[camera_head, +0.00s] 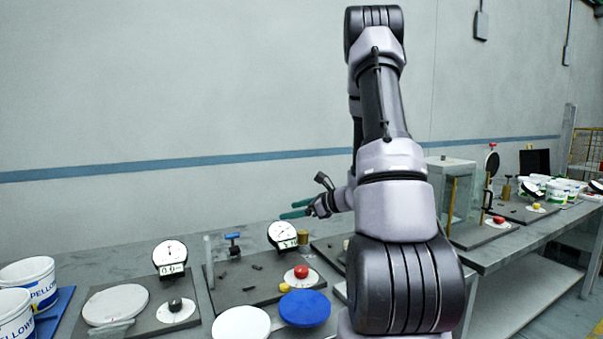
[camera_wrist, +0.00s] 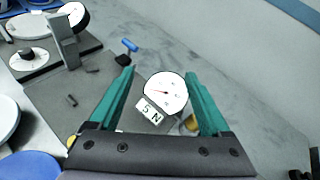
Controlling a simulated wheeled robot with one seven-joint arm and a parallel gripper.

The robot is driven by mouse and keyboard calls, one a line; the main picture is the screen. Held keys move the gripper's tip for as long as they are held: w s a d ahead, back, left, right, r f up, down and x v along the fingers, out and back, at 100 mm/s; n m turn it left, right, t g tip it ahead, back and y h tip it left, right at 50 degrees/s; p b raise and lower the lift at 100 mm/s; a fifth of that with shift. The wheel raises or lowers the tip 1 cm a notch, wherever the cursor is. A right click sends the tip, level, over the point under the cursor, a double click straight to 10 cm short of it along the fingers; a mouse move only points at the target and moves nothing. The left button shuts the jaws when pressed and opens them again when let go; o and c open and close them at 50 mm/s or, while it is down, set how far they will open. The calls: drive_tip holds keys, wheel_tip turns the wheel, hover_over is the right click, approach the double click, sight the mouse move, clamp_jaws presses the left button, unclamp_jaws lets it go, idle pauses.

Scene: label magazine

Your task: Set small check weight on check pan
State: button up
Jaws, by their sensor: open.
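My gripper (camera_head: 293,209) is open and empty, held above the bench in the head view. Its two teal fingers (camera_wrist: 160,72) stand apart in the wrist view, with a dial gauge and its 5 N label seen between them. A brass cylinder (camera_head: 303,237), which may be a check weight, stands beside that dial; in the wrist view the brass cylinder (camera_wrist: 189,122) is partly hidden by the right finger. A white round pan (camera_head: 115,304) lies on the left dark board, and I cannot tell whether it is the check pan.
Dial gauges (camera_head: 170,256) (camera_head: 283,235) stand on dark boards. A red knob (camera_head: 301,271), a dark knob (camera_head: 174,304), a blue disc (camera_head: 305,307) and a blue-handled valve (camera_head: 232,240) are nearby. White tubs (camera_head: 30,280) stand at left. The wall is behind.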

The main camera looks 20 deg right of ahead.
drive_tip(key=s+a+r+n+g, duration=0.7)
drive_tip(key=s+a+r+n, duration=0.7)
drive_tip(key=s+d+r+n+t+h, duration=0.2)
drive_tip(key=s+r+n+h, duration=0.4)
drive_tip(key=s, duration=0.5)
drive_tip(key=d+r+n, duration=0.1)
drive_tip(key=n, duration=0.1)
drive_tip(key=shift+s+d+r+n+t, duration=0.2)
drive_tip(key=shift+s+d+n+t, duration=0.1)
drive_tip(key=shift+s+d+t, duration=0.1)
